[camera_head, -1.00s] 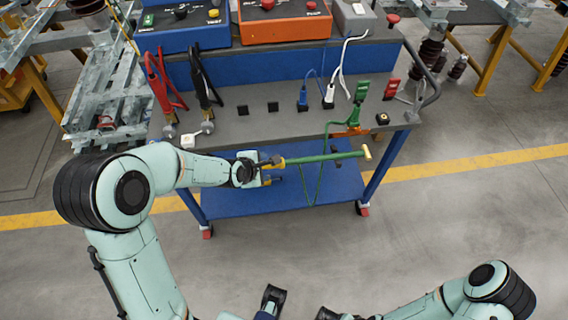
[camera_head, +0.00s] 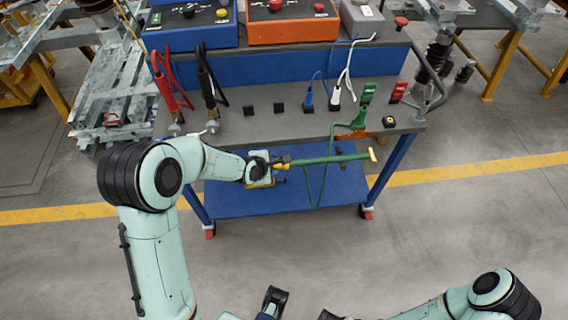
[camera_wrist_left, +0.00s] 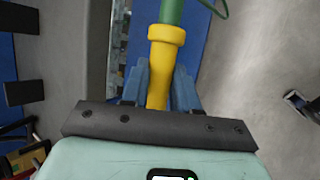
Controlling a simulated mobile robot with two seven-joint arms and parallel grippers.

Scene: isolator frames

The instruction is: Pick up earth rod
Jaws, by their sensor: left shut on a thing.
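The earth rod is a green bar (camera_head: 325,159) with a yellow handle (camera_wrist_left: 158,75) and a brass-coloured tip at its right end. It lies roughly level across the head view, at the bench's front edge and above the blue lower shelf. A thin green cable hangs from it in a loop. My left gripper (camera_head: 280,164) is shut on the yellow handle at the rod's left end. In the left wrist view the blue fingers (camera_wrist_left: 160,82) flank the handle. My right arm comes in at the lower right; its gripper cannot be made out clearly.
The grey bench (camera_head: 295,120) carries red and black clamps, sockets, plugs and a green clamp (camera_head: 365,100). The blue shelf (camera_head: 250,200) is bare. Galvanised steel parts (camera_head: 115,100) stand at the left. The floor in front of the bench is clear.

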